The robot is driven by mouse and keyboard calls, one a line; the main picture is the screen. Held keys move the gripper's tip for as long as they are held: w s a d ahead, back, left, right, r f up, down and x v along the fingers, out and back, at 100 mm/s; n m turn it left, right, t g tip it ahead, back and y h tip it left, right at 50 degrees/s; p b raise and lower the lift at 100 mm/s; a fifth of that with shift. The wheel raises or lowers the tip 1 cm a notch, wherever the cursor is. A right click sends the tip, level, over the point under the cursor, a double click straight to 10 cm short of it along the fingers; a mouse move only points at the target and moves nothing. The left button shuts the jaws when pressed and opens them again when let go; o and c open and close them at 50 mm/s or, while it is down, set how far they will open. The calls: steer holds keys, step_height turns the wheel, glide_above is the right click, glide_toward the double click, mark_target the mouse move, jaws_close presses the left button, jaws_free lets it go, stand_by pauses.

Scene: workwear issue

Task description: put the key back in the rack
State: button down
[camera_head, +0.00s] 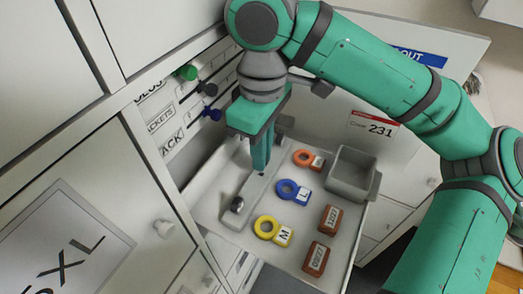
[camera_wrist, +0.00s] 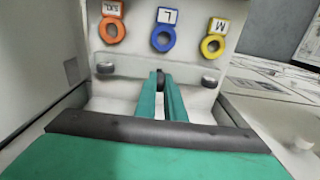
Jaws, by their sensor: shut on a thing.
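My gripper (camera_head: 262,172) points down into the light tray, its fingers shut on a small dark piece, taken as the key (camera_wrist: 160,74). The fingers hide most of it. A pale raised strip (camera_wrist: 132,69), apparently the rack, runs across the tray. It carries a round metal knob (camera_wrist: 105,67) to the left of my fingers and another (camera_wrist: 210,82) to the right, in the wrist view. The held piece is between these knobs, in line with them. Whether it is seated in the strip or just above it I cannot tell.
Orange (camera_head: 304,158), blue (camera_head: 288,190) and yellow (camera_head: 266,227) ring tags lie beside the strip. Two brown labelled blocks (camera_head: 331,220) and a grey bin (camera_head: 351,174) are at the tray's right. Green (camera_head: 187,72), black and blue knobs project from the cabinet panel at left.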

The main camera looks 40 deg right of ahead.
steer(key=shift+w+d+f, duration=0.1)
steer(key=shift+w+f, duration=0.15)
steer(key=shift+f, duration=0.05)
stand_by(0.4)
steer(key=shift+s+d, duration=0.1)
steer(key=shift+s, duration=0.1)
steer(key=shift+w+a+f, duration=0.1)
steer(key=shift+a, duration=0.15)
steer(key=shift+d, duration=0.15)
steer(key=shift+f, duration=0.4)
stand_by(0.6)
stand_by(0.4)
